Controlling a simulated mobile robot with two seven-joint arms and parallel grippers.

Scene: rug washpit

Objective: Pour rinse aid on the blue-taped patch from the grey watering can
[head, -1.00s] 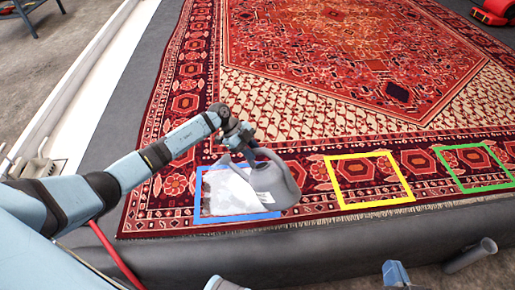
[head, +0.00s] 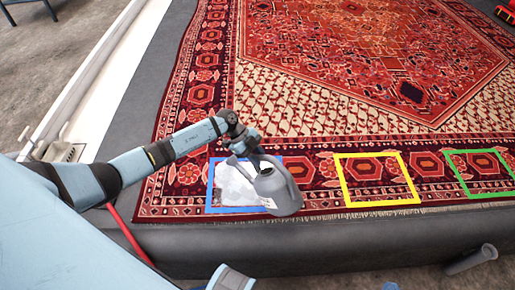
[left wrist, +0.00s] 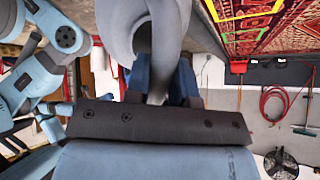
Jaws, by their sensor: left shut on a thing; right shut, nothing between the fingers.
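The grey watering can (head: 278,192) hangs from my left gripper (head: 252,146), which is shut on its handle. The can is over the right edge of the blue-taped patch (head: 212,209), with its spout toward the left. A pale, whitish area (head: 232,186) covers much of the rug inside the blue tape. I cannot make out a falling stream. In the left wrist view the can (left wrist: 150,25) is close up between the blue fingers, and its lower part is out of frame. Only a sliver of my right gripper (head: 390,286) shows at the bottom edge, shut and empty.
A yellow-taped square (head: 380,203) and a green-taped square (head: 480,194) lie to the right on the patterned rug (head: 340,110). In the left wrist view a red hose (left wrist: 272,105) hangs on the wall.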

